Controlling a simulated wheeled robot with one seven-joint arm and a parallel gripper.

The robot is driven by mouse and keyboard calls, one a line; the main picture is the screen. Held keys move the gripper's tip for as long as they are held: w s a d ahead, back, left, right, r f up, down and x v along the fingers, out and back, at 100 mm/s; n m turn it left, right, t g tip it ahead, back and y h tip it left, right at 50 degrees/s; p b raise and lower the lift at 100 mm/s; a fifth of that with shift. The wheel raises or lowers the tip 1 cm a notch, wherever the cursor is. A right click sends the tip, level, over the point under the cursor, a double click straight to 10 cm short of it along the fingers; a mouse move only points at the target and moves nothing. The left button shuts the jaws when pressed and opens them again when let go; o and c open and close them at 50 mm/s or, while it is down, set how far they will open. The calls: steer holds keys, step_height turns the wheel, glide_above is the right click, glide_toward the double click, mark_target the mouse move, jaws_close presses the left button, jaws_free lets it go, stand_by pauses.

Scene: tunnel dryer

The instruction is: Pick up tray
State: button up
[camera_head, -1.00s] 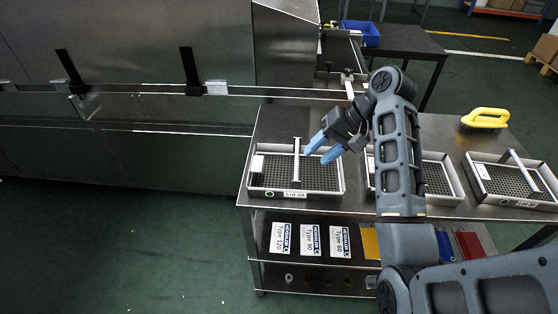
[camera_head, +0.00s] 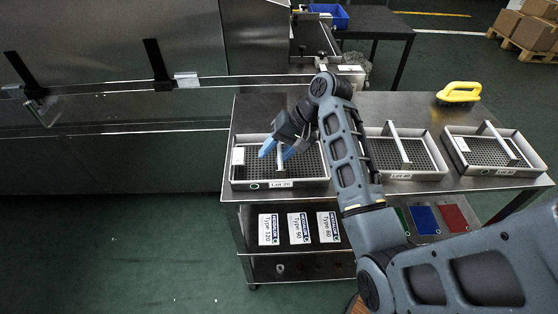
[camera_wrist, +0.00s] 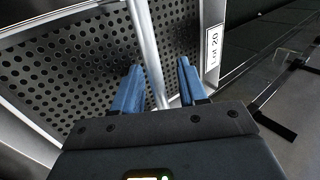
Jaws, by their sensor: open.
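The left tray (camera_head: 236,180) is a perforated metal tray with a bar handle and a "Lot 20" label, on the steel table. In the wrist view, the tray handle (camera_wrist: 145,45) runs between the two open fingers of my gripper (camera_wrist: 160,72). I cannot tell whether either finger touches it. The "Lot 20" label (camera_wrist: 213,47) shows on the tray edge. A middle tray (camera_head: 440,165) and a right tray (camera_head: 535,160) stand in a row beside it.
A yellow-handled brush (camera_head: 459,94) lies at the table's back right. The steel table (camera_head: 400,107) has a lower shelf with type cards (camera_head: 299,228) and coloured plates. A large steel machine (camera_head: 110,120) with a rail stands at left. Green floor is free in front.

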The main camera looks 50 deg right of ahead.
steer(key=shift+c, duration=0.3)
jaws_close()
steer(key=shift+r, duration=0.1)
